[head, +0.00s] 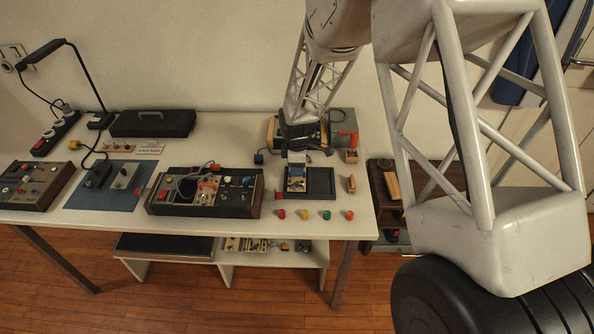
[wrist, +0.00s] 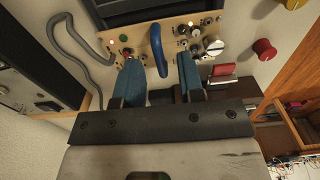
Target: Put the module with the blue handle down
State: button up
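The module with the blue handle is a pale panel with small knobs and lights. In the wrist view the module (wrist: 203,30) lies beyond my fingertips, its curved blue handle (wrist: 156,48) standing up between them. My gripper (wrist: 160,72) has its two blue fingers apart, with a gap on both sides of the handle. In the head view my gripper (head: 297,158) is low over the module (head: 296,184), which is at the left end of a dark tray (head: 322,183). Whether the module rests flat in the tray is hard to tell.
A control console (head: 205,208) stands left of the tray. Several coloured knobs, including a red one (wrist: 264,48), lie along the table's front edge. A grey cable (wrist: 75,55) runs beside the module. A red-and-grey machine (head: 342,128) stands behind. A wooden block (head: 351,184) is right of the tray.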

notch_tip(320, 180, up, 10)
dwell(0.5)
jog(key=shift+f, duration=0.1)
dwell(0.6)
jog(key=s+d+r+m+t, duration=0.1)
jog(key=s+d+r+m, duration=0.3)
jog(key=s+d+r, duration=0.3)
jog(key=s+d+r+m, duration=0.4)
jog(key=s+d+r, duration=0.1)
jog(key=s+r, duration=0.45)
jog(key=s+d+r+m, duration=0.1)
jog(key=s+d+m, duration=0.2)
jog(key=s, duration=0.4)
jog(key=s+d+r+m+t, duration=0.1)
jog(key=s+d+r+m, duration=0.1)
jog(key=s, duration=0.6)
jog(key=s+d+r+m, duration=0.2)
jog(key=s+d+m, duration=0.1)
jog(key=s+m, duration=0.2)
jog(key=shift+s+d+t, duration=0.3)
jog(key=shift+s, duration=1)
